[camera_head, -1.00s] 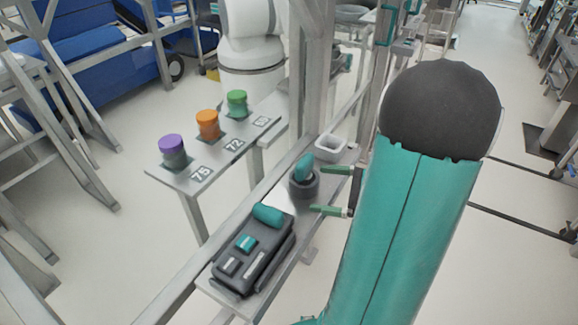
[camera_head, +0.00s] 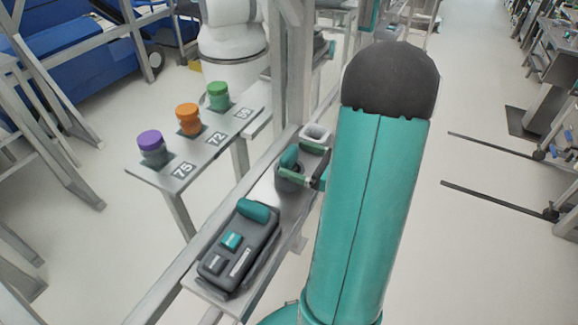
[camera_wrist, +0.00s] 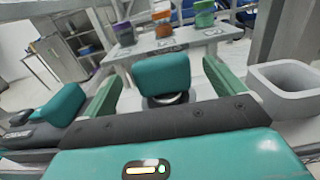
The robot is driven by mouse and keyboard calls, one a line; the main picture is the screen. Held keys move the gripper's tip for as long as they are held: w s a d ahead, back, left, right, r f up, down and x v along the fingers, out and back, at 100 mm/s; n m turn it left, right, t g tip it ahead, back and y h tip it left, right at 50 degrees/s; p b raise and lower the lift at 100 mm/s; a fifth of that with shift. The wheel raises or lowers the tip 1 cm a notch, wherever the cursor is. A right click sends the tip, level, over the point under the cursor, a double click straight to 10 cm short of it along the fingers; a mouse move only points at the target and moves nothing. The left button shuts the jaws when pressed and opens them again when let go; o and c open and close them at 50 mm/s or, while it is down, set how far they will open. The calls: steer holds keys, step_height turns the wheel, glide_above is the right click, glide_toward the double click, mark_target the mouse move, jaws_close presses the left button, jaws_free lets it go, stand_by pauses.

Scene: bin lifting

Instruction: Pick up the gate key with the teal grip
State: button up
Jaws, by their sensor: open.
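The gate key's teal grip (camera_head: 289,156) stands up out of a round dark holder (camera_head: 287,183) on the narrow grey shelf. In the wrist view the teal grip (camera_wrist: 162,74) is in the middle, above a dark collar. My gripper (camera_head: 291,158) is open, with one green finger on each side of the grip. In the wrist view my gripper (camera_wrist: 161,78) shows a gap between the grip and each finger. The key's lower part is hidden in the holder.
A dark case (camera_head: 240,250) with teal parts lies on the near shelf. A white square cup (camera_head: 315,138) stands behind the holder. A side table (camera_head: 150,175) holds purple, orange and green-capped jars. A grey post (camera_head: 287,70) rises close by.

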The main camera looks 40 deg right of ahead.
mark_target(283, 153)
steer(key=x, duration=0.5)
steer(key=shift+r, duration=0.2)
steer(key=c, duration=1.2)
